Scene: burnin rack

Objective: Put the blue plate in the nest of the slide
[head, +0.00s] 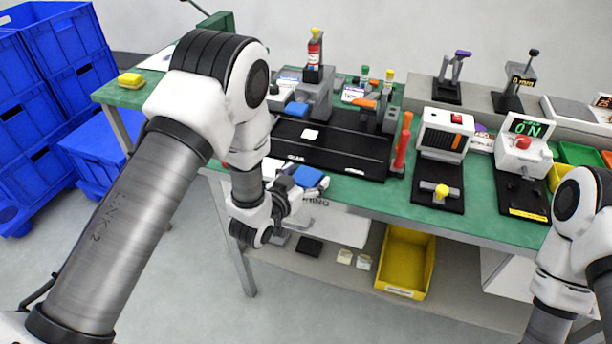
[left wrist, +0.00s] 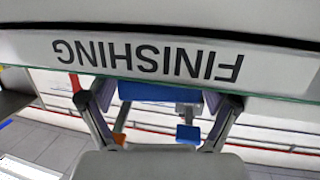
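The blue plate (head: 308,177) is at the green table's front edge, flat or nearly flat. In the left wrist view the blue plate (left wrist: 160,92) spans most of the space between the fingertips. My left gripper (head: 288,194) is at that edge, just left of the plate. In the left wrist view its fingers (left wrist: 165,105) stand wide apart, one at each end of the plate; whether they press on it is unclear. The slide (head: 345,150) is a long black fixture behind the plate, with a white piece (head: 311,134) on it. I cannot make out its nest clearly. My right gripper is out of view.
A red upright handle (head: 403,142) stands at the slide's right end. A white device (head: 445,132) and a clamp with a yellow knob (head: 441,191) stand further right. A yellow bin (head: 406,262) sits on the lower shelf. Blue crates (head: 45,95) fill the far left.

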